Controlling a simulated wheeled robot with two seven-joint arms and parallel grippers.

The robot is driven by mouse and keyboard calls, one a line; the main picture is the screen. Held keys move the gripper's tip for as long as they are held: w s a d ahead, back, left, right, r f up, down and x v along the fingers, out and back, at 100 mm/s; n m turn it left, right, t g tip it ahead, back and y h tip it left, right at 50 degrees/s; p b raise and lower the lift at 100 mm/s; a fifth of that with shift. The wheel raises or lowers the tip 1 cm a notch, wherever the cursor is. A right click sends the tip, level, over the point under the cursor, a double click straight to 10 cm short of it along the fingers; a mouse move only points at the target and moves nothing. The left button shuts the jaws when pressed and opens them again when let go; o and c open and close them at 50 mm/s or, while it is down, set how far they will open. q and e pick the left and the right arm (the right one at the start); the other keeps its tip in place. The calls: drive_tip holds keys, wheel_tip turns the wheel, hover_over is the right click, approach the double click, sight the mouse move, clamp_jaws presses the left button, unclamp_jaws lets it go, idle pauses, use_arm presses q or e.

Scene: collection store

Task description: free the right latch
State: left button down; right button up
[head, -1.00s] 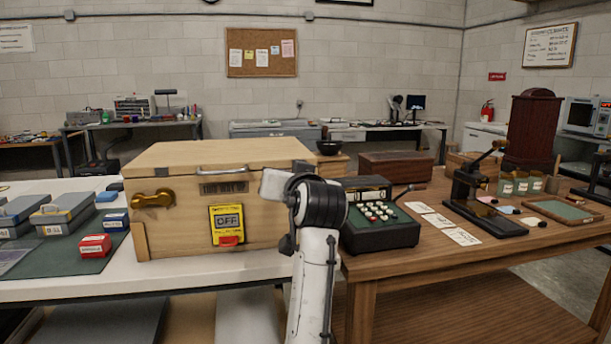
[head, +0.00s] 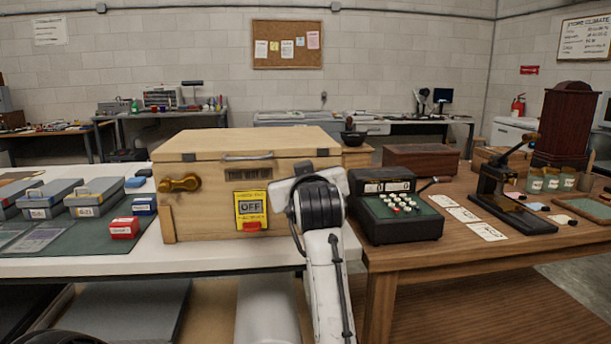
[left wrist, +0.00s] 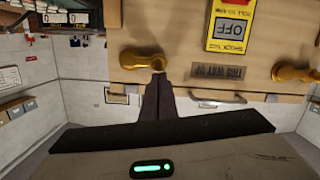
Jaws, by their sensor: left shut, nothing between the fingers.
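A pale wooden crate (head: 210,225) stands on the white table, lid down. Its left brass latch (head: 180,184) lies level on the front; it also shows at the right of the upside-down left wrist view (left wrist: 290,73). The right brass latch (left wrist: 140,60) is hidden behind my arm in the head view. It lies roughly level in the wrist view. My left gripper (left wrist: 158,78) is shut and empty, its dark fingertips at the inner end of the right latch. I cannot tell whether they touch it. My right gripper is not in view.
A yellow OFF label (head: 251,209) with a red tab and a metal handle are on the crate's front. A green adding machine (head: 400,222) stands close to its right. Small grey, blue and red boxes (head: 123,228) lie to its left.

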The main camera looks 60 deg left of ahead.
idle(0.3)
use_arm(q)
drive_tip(key=v, duration=0.7)
drive_tip(key=shift+d, duration=0.25)
drive_tip(key=shift+s, duration=0.25)
